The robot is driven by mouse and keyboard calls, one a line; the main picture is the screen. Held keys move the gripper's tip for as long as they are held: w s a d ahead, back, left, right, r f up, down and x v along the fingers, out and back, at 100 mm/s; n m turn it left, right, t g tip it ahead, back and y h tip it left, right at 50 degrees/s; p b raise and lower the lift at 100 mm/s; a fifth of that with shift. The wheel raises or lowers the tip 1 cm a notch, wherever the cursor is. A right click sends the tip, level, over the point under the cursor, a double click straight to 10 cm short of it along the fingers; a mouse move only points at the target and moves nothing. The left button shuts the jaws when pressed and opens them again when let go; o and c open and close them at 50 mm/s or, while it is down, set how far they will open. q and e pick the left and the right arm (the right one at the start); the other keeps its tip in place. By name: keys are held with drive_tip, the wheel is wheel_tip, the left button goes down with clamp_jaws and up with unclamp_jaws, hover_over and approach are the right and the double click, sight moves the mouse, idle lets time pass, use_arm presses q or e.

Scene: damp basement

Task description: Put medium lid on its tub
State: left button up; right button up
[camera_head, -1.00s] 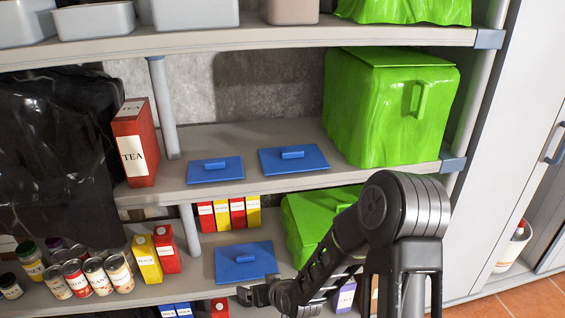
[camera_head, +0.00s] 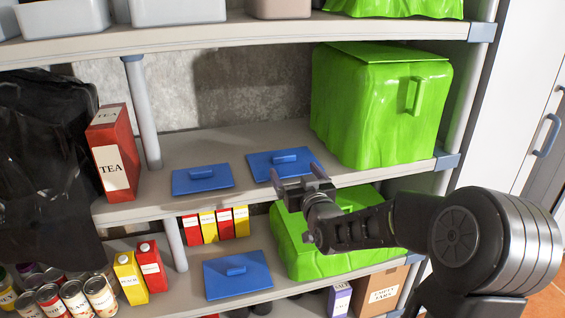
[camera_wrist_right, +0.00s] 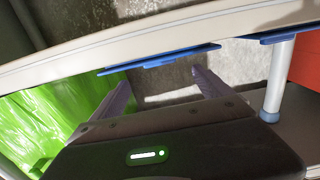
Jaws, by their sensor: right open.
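Three flat blue lids with bar handles show in the head view. One lid (camera_head: 203,181) lies at the left of the middle shelf, another (camera_head: 262,165) lies right of it, and a third (camera_head: 238,283) lies on the lower shelf. I cannot tell which is the medium one. Grey tubs (camera_head: 178,10) stand on the top shelf, cut off by the frame. My right gripper (camera_head: 298,178) is open and empty at the middle shelf's front edge, just in front of the right lid. The wrist view shows its fingers (camera_wrist_right: 160,90) apart, with a blue lid edge (camera_wrist_right: 165,60) beyond. My left gripper is out of view.
A big green bin (camera_head: 375,115) stands right of the lids, and another green bin (camera_head: 290,235) sits below. A red tea box (camera_head: 113,160) and a shelf post (camera_head: 142,110) stand to the left. Cartons and cans crowd the lower shelf. The top shelf (camera_head: 270,34) overhangs.

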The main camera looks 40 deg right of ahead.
sight(285, 157)
drive_tip(key=shift+x, duration=1.35)
drive_tip(key=p+x, duration=0.1)
drive_tip(key=x, duration=0.4)
drive_tip(key=shift+p, duration=0.3)
drive_tip(key=c, duration=1.5)
wheel_tip(285, 157, up, 10)
drive_tip(key=shift+f, duration=0.1)
